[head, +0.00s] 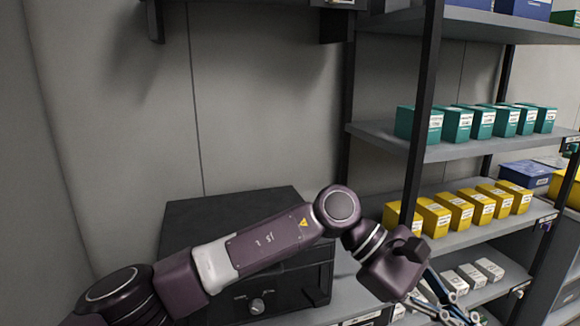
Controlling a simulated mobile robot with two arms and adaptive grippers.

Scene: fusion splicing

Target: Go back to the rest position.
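My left arm comes in from the lower left and reaches across the picture to the right. My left gripper (447,312) is at the bottom edge, right of the middle, in front of the lower shelves. It points down and its fingertips are partly cut off by the edge, so I cannot tell whether it is open or shut. Nothing is visibly held in it. My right gripper is not in view.
A black box with a knob (257,305) stands behind my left arm. A shelf rack (417,130) on the right carries teal boxes (457,124), yellow boxes (456,209), white boxes (470,276) and a blue bin (527,174). A bare grey wall (110,120) is at the left.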

